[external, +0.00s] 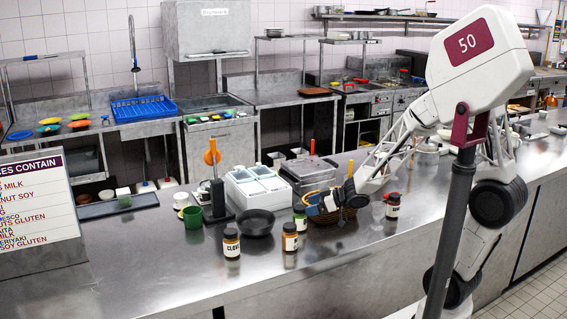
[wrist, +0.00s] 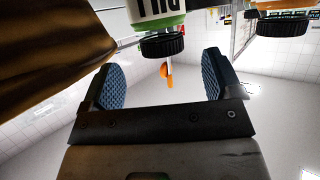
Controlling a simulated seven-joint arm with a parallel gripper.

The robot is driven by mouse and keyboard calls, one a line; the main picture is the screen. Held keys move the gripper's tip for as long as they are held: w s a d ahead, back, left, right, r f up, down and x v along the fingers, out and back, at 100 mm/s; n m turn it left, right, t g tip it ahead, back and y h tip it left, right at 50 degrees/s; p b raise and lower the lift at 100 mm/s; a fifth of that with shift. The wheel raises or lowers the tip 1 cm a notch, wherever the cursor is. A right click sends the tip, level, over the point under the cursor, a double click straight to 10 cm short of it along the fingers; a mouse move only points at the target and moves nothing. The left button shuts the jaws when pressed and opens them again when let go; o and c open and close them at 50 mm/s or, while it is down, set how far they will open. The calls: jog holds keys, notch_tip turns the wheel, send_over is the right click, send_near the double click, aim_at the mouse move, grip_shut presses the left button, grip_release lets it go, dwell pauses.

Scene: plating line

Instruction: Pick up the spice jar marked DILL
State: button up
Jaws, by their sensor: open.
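A jar with a green band, a black lid and a white label (wrist: 160,20) is at the top of the wrist view, upside down and cut off by the frame edge. Its black lettering is only partly in view; I cannot read the whole word. A green-banded jar (external: 300,217) also stands on the counter in the external view, just left of my gripper (external: 323,203). In the wrist view my gripper (wrist: 166,85) has its blue pads wide apart with nothing between them. The green-banded jar appears beyond the pads, not between them.
A wicker basket (external: 347,213) is close beside my gripper. A dark bowl (external: 257,222) and white containers (external: 258,187) are left.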

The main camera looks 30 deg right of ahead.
aim_at(301, 207)
jog(key=shift+w+a, duration=0.1)
jog(key=shift+a, duration=0.05)
jog(key=shift+x, duration=2.55)
jog(key=shift+c, duration=0.5)
jog(key=c, duration=1)
jog(key=shift+r, duration=0.3)
jog(key=c, duration=0.4)
jog(key=shift+r, duration=0.35)
notch_tip(301, 207, up, 2)
jog(key=shift+r, duration=0.1)
jog(key=s+d, duration=0.3)
jog(key=s, duration=0.4)
jog(key=s+d+r, duration=0.1)
jog(key=s+d, duration=0.2)
jog(key=s, duration=0.4)
jog(key=shift+s+d+r, duration=0.2)
jog(key=shift+s+d, duration=0.15)
